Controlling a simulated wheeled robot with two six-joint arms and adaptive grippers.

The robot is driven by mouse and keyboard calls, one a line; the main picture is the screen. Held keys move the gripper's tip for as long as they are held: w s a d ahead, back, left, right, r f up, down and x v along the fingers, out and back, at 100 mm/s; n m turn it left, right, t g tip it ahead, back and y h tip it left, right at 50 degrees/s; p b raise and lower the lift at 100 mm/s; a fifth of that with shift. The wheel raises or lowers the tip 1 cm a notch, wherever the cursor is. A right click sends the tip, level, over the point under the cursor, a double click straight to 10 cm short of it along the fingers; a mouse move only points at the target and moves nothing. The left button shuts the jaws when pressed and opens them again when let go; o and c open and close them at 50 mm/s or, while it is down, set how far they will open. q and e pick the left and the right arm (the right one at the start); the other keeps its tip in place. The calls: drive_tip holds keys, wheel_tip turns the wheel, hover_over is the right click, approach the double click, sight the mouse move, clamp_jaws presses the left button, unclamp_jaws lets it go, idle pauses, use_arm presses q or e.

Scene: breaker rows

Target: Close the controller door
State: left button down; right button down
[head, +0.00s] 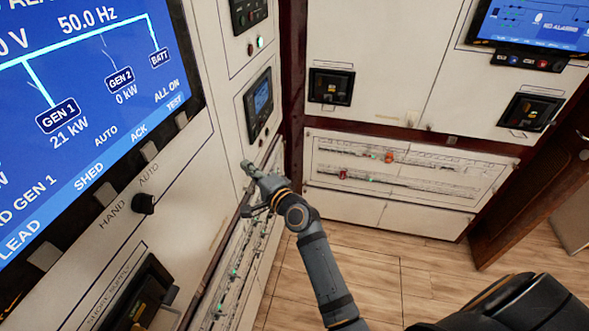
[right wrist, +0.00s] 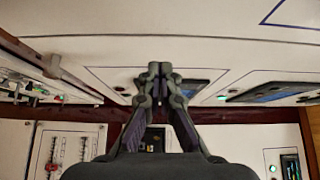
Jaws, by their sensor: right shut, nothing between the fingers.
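The left wall of white panels holds a controller with a small blue screen (head: 261,97) in a dark frame, set in an outlined white panel (head: 249,118). No door on it shows clearly ajar, and I cannot tell which edge is hinged. My right gripper (head: 250,170) is just below this panel, close to the wall; I cannot tell if it touches. In the right wrist view its fingertips (right wrist: 160,70) meet with nothing between them. A dark screen (right wrist: 190,87) shows partly behind the fingers there. My left gripper is not in view.
A breaker row (head: 232,268) runs below my right gripper on the left wall. A black knob (head: 143,204) and a large blue display (head: 75,95) are nearer. Another breaker row (head: 405,172) is on the back wall. Wooden floor (head: 390,275) lies open at right.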

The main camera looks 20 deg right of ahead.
drive_tip(key=v, duration=1.1)
drive_tip(key=shift+s, duration=0.1)
wheel_tip(320, 180, down, 23)
drive_tip(key=s+d+n+g+h+b, duration=0.1)
drive_tip(key=d+n+g+h, duration=0.1)
drive_tip(key=n+g, duration=0.15)
drive_tip(key=s+d+f+n+g+h, duration=0.1)
drive_tip(key=s+f+g, duration=0.15)
drive_tip(key=f, duration=0.45)
drive_tip(key=s+d+f+n+g+b, duration=0.1)
drive_tip(key=s+f, duration=0.3)
drive_tip(key=f, duration=0.2)
drive_tip(key=s+d+f+n+g+h, duration=0.1)
drive_tip(key=s+d+f+n+g, duration=0.15)
drive_tip(key=f, duration=0.45)
drive_tip(key=s+d+f+n+g, duration=0.2)
drive_tip(key=s+f, duration=0.4)
drive_tip(key=s, duration=0.4)
drive_tip(key=s+d+f+n+g+h+b, duration=0.1)
drive_tip(key=s+d+f+n+g, duration=0.1)
drive_tip(key=s+f, duration=0.4)
drive_tip(key=s+d+f+n+g+h, duration=0.1)
drive_tip(key=s+f, duration=0.6)
drive_tip(key=s, duration=0.7)
drive_tip(key=shift+s+d+n+g, duration=0.3)
drive_tip(key=shift+d+n+g, duration=0.45)
drive_tip(key=shift+d+n, duration=0.25)
